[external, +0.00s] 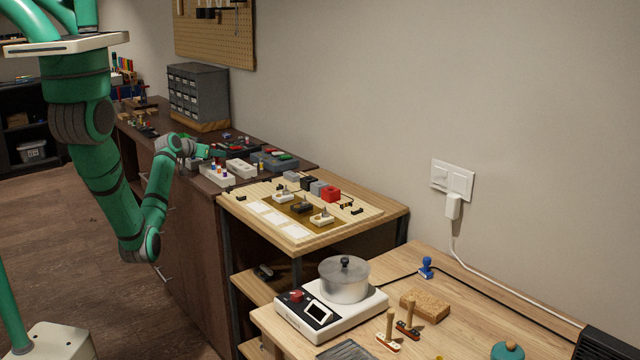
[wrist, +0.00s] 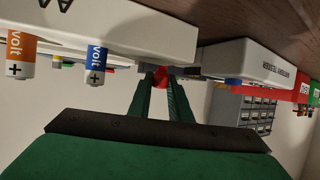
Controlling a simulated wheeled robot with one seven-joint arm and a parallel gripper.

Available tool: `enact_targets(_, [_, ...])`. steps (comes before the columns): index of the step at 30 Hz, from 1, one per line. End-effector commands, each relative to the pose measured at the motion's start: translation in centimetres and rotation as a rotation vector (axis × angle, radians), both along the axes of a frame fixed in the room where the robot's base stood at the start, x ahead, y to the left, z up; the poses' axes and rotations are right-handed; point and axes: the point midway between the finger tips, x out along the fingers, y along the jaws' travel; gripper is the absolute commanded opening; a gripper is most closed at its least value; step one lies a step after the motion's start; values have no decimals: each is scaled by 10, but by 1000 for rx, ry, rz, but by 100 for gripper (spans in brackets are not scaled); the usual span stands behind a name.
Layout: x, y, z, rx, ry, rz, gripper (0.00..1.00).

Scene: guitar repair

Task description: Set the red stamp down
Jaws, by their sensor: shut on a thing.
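My gripper (external: 216,152) reaches over the dark workbench at the left of the external view. In the wrist view, which looks upside down, its dark green fingers (wrist: 161,82) are closed around a small red thing, which I take for the red stamp (wrist: 161,71). Only a small red part of it shows between the fingertips. A grey surface lies close by it. I cannot tell whether the stamp touches it. The stamp cannot be made out in the external view.
White trays or boxes (wrist: 262,62) flank the gripper closely, with an orange battery (wrist: 20,56) and a blue battery (wrist: 96,66) on the left. A drawer cabinet (external: 198,92) stands behind. A wooden board (external: 310,232) with small parts lies to the right.

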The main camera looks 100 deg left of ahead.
Motion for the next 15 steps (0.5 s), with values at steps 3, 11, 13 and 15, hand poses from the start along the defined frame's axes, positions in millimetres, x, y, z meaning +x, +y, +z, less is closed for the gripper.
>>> enact_targets(3, [0,0,1,1,0,0,0])
enact_targets(11, [0,0,-2,0,1,0,36])
enact_targets(13, [0,0,-2,0,1,0,36])
enact_targets(15, [0,0,-2,0,1,0,36])
